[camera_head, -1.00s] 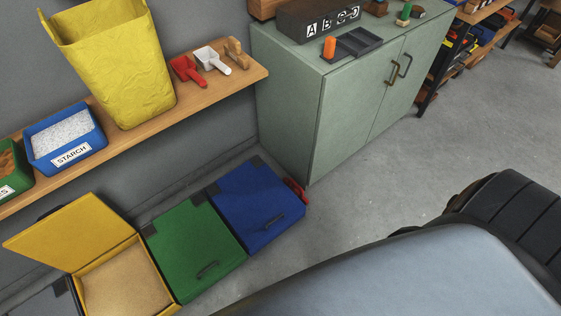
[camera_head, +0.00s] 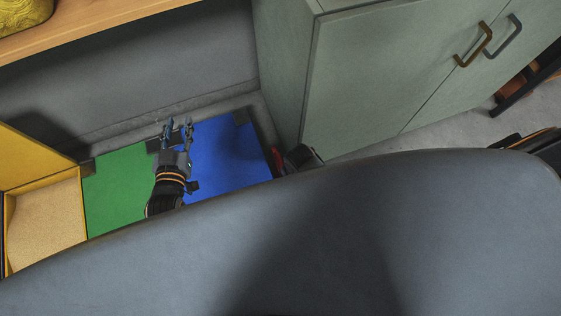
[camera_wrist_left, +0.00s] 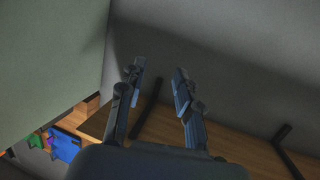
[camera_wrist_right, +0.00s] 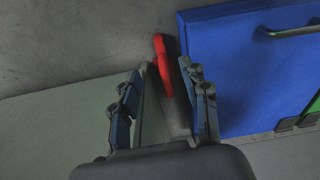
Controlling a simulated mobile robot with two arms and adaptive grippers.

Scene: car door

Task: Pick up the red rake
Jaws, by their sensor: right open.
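The red rake (camera_wrist_right: 162,62) shows in the right wrist view as a short red shape between the blue box and the green cabinet. In the head view only a sliver of the rake (camera_head: 277,160) shows beside the blue box. My right gripper (camera_wrist_right: 163,76) is open, and the rake shows between its fingertips; I cannot tell whether they touch it. In the head view a dark part of my right arm covers some of that spot. My left gripper (camera_head: 178,126) is open and empty, above the seam of the green and blue boxes.
The blue box (camera_head: 225,155), green box (camera_head: 115,185) and open yellow box (camera_head: 45,225) stand in a row by the wall. The green cabinet (camera_head: 390,70) stands close to their right. A wooden shelf (camera_head: 90,30) overhangs at upper left.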

